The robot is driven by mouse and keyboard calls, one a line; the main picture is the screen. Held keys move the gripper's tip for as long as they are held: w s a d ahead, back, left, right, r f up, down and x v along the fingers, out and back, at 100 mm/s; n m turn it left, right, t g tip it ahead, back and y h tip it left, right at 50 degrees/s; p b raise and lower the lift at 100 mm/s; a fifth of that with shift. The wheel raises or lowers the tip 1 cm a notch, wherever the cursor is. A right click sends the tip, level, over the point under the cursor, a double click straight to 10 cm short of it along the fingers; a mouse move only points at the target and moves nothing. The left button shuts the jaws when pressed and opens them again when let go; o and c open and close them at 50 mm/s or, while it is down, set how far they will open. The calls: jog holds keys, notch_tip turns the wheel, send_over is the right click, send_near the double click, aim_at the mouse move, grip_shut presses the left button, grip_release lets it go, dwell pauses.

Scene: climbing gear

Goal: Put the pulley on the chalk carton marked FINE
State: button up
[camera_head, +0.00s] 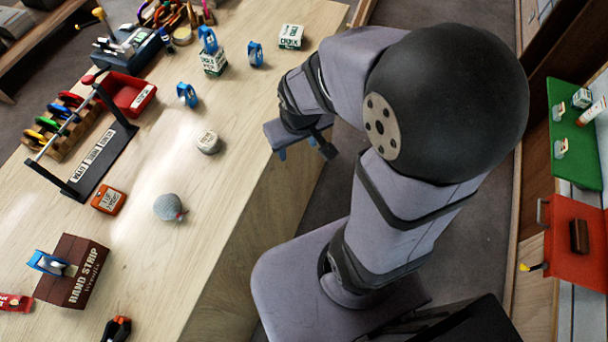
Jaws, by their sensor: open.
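A blue pulley (207,40) appears to rest on top of a white and green chalk carton (214,63) at the back of the table. A second white and green carton (290,36) stands to its right with nothing on it. I cannot read clearly which carton says FINE. Two more blue pulleys stand on the table: one (255,54) between the cartons and one (187,95) nearer to me.
A white roll (208,142), a grey ball (168,207) and an orange box (108,199) lie mid-table. A black stand with a bar (100,160), a red bin (130,95) and a carabiner rack (52,130) fill the left. Bare wood lies between the roll and my gripper.

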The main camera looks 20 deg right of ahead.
jog(key=s+a+g, duration=0.2)
jog(key=s+g, duration=0.1)
jog(key=s, duration=0.5)
jog(key=shift+f+m+y, duration=0.2)
jog(key=shift+m+y, duration=0.1)
